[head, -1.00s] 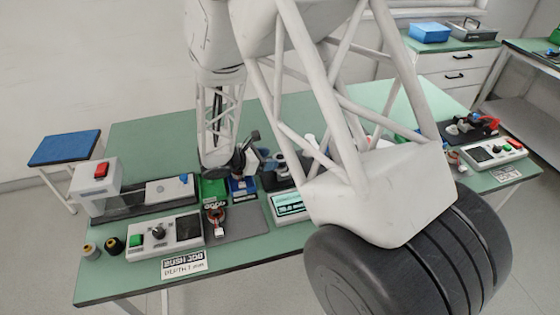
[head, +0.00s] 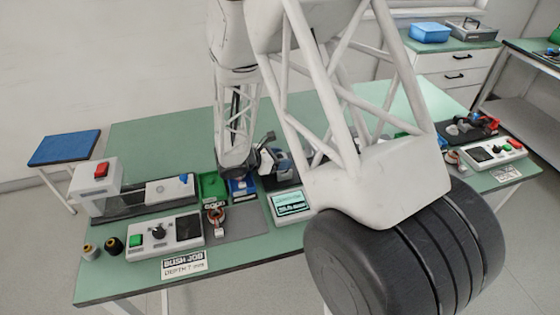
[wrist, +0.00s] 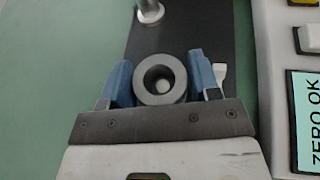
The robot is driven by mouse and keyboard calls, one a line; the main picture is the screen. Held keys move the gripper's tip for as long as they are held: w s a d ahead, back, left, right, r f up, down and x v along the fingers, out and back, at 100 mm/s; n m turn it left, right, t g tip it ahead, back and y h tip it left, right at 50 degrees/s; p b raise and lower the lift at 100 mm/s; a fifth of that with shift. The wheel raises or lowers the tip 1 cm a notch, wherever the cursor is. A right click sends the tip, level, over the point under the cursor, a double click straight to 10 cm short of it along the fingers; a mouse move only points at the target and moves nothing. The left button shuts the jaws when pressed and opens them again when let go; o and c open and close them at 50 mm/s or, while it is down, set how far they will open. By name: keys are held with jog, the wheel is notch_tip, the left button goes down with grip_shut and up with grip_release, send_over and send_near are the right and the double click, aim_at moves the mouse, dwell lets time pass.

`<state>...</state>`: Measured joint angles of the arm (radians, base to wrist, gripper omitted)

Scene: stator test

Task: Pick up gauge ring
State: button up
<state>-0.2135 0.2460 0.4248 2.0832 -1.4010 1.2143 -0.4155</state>
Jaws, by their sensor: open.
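The gauge ring, a thick dark grey ring (wrist: 160,79), shows in the wrist view, with a pale round spot visible through its hole. My gripper (wrist: 160,84) has its two blue fingers apart, one on each side of the ring. The left finger lies close to the ring's left side and the right finger close to its right side; I cannot tell whether either touches. In the head view my gripper (head: 268,158) is above the back middle of the green table, and the ring cannot be made out there.
A black base plate (wrist: 185,30) with a metal post (wrist: 149,10) lies ahead of the ring. A device with a lit display (head: 290,205) stands to the right. Green bin (head: 212,186) and blue bin (head: 242,187) stand left of my gripper. The table's back left (head: 150,135) is clear.

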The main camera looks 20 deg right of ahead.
dwell(0.6)
jog(key=c, duration=0.9)
jog(key=shift+o, duration=0.2)
jog(key=shift+r, duration=0.1)
jog(key=shift+r, duration=1.6)
jog(key=s, duration=0.5)
jog(key=s+r, duration=0.1)
jog(key=s, duration=1)
jog(key=shift+a+r, duration=0.25)
jog(key=shift+a, duration=0.1)
